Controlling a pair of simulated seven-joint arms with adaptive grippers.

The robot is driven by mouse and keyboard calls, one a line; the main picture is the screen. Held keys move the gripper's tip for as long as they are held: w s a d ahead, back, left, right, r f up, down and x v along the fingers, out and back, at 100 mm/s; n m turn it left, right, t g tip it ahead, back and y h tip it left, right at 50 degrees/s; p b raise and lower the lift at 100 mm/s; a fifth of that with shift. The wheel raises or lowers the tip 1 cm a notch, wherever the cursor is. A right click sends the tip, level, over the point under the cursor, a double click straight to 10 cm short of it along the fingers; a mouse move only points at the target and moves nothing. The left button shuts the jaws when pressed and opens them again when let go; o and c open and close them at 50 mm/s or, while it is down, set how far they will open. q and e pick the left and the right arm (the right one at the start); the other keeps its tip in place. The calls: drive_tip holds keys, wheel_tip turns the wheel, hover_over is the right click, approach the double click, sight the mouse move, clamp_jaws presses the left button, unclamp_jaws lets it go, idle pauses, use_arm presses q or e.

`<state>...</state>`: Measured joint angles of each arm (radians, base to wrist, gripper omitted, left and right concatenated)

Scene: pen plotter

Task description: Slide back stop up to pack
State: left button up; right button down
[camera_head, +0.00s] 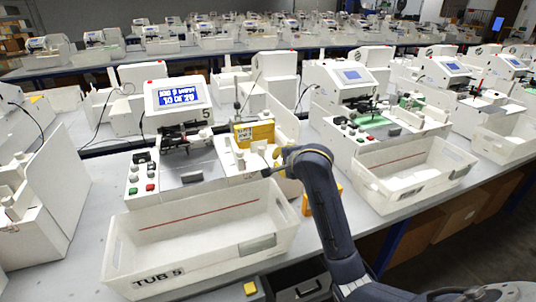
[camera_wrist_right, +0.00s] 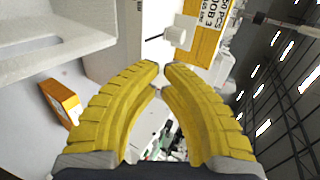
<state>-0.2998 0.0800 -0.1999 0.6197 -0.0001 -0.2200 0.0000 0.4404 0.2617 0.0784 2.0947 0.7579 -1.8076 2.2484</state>
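A yellow pack (camera_head: 254,134) with printed lettering sits in the feeder at the right of the machine marked 5. The pack also shows in the right wrist view (camera_wrist_right: 199,40), reading JOB 3. A white peg-like knob (camera_wrist_right: 180,36) stands beside it; I cannot tell for certain whether it belongs to the back stop. My right gripper (camera_head: 273,167) is at the front right of the feeder. In the wrist view its yellow fingers (camera_wrist_right: 161,68) are brought together at the tips, with a narrow gap and nothing seen between them. The knob is just beyond the tips. My left gripper is out of view.
A white bin marked TUB 5 (camera_head: 152,279) stands in front of the machine. The machine's display (camera_head: 178,95) is lit, with buttons at the left. A neighbouring machine and bin (camera_head: 405,195) stand to the right.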

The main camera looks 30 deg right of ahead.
sight(265, 153)
drive_tip(key=x, duration=0.7)
drive_tip(key=r+x, duration=0.1)
drive_tip(key=x, duration=0.2)
drive_tip(key=shift+w+d, duration=0.1)
drive_tip(key=shift+w, duration=0.3)
drive_tip(key=shift+w+f, duration=0.1)
drive_tip(key=shift+w, duration=0.75)
